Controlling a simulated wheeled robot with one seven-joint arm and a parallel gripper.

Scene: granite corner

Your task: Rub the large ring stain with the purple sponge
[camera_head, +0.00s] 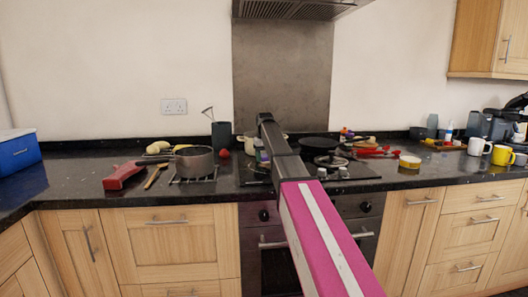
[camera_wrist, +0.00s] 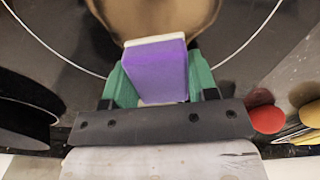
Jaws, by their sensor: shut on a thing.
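The purple sponge (camera_wrist: 158,72), with a pale layer along its top edge, is in the wrist view. My gripper (camera_wrist: 156,82) is shut on it, with a green finger on each side. A round brown-gold shape (camera_wrist: 165,18) lies just beyond the sponge, and a thin pale curved line (camera_wrist: 52,50) runs around it on the dark surface. I cannot tell whether either is the large ring stain, or whether the sponge touches the surface. In the head view my arm reaches over the hob, and the sponge is not clearly visible.
A steel saucepan (camera_head: 194,161), a red tool (camera_head: 123,176) and a red round thing (camera_head: 224,153) are left of my arm. A dark pan (camera_head: 318,145) is on the right of the hob (camera_head: 345,170). Mugs (camera_head: 479,147) stand at far right. The counter's front left is clear.

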